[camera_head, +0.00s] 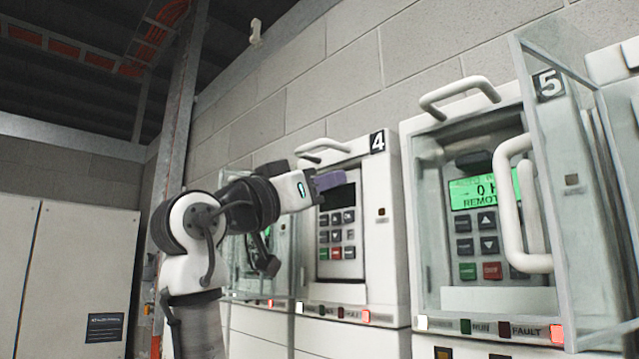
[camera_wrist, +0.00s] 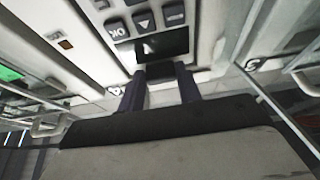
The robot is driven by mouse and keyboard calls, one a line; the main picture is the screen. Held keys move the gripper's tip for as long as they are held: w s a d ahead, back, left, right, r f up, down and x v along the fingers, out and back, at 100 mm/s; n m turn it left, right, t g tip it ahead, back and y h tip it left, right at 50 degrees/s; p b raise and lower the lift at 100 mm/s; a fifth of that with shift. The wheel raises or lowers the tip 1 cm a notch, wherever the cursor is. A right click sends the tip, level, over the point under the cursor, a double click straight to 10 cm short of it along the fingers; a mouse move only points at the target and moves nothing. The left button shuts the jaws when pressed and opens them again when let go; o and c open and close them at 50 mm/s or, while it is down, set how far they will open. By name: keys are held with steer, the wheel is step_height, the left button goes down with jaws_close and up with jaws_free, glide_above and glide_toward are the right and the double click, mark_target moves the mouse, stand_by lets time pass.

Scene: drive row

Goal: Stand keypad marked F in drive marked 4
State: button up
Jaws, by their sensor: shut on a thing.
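The drive marked 4 (camera_head: 377,200) is a white cabinet with its black number tag at the upper right. A keypad (camera_head: 337,238) with a dark screen and several grey, green and red keys stands upright at its front opening. I cannot tell if it is fully seated. My gripper (camera_head: 330,181) is shut on the keypad's upper end, its dark purple fingers over the screen area. In the wrist view, which is upside down, the fingers (camera_wrist: 160,88) meet the keypad (camera_wrist: 145,22) at its dark screen. No letter F is legible.
The drive marked 5 (camera_head: 465,110) stands to the right with a lit green display and its clear door (camera_head: 570,170) swung out. Another drive with a clear door (camera_head: 240,262) is left, partly behind my arm. Indicator lights line the lower edges. A brick wall (camera_head: 400,45) is behind.

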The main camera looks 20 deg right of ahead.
steer(key=shift+f+b, duration=1)
steer(key=shift+f, duration=0.35)
steer(key=o, duration=1)
steer(key=b+v, duration=0.5)
steer(key=v, duration=0.9)
steer(key=shift+b, duration=0.35)
steer(key=shift+r, duration=0.1)
